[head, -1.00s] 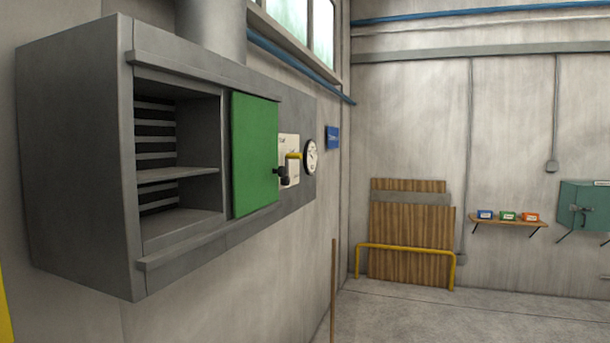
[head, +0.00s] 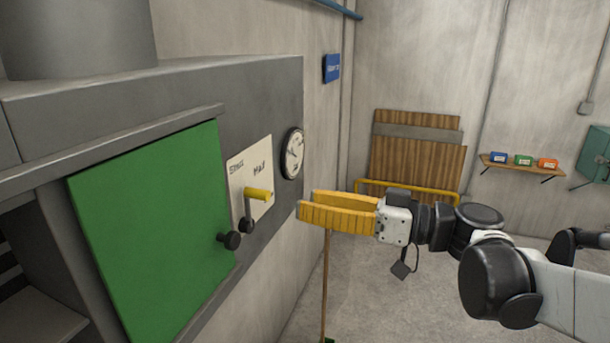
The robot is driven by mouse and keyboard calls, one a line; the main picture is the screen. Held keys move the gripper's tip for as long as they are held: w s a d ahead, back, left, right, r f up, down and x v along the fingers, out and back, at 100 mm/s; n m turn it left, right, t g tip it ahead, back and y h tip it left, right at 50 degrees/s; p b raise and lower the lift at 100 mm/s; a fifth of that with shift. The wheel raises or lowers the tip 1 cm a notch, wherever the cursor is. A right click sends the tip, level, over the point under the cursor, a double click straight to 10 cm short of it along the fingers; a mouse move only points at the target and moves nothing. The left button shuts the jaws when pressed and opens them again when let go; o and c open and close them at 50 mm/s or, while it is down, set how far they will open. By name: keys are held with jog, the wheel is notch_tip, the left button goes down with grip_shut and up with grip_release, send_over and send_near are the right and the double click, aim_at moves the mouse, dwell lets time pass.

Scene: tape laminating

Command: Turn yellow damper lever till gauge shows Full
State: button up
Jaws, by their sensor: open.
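The yellow damper lever (head: 258,194) sticks out from a cream plate (head: 250,173) with handwritten marks on the grey cabinet's front. Its grip lies roughly level, on a grey arm above a dark pivot. The round white gauge (head: 292,153) is on the panel to the right of the plate; its needle and scale are too small to read. My gripper (head: 302,206) has yellow fingers pointing left toward the panel. It is open and empty, right of the lever and apart from it.
A green sliding door (head: 155,225) with a black knob (head: 229,240) is left of the lever, the knob just below it. A wooden pole (head: 325,285) stands below my gripper. Striped boards (head: 415,150) and a shelf with small boxes (head: 522,167) are at the far wall.

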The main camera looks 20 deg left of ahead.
aim_at(264, 196)
jog(key=a, duration=0.3)
jog(key=a+p, duration=0.1)
jog(key=a, duration=0.5)
jog(key=shift+w+a+p, duration=0.1)
jog(key=shift+w+p, duration=0.15)
jog(key=shift+p, duration=0.15)
jog(key=shift+w+a+f, duration=0.1)
jog(key=shift+a, duration=0.05)
grip_shut()
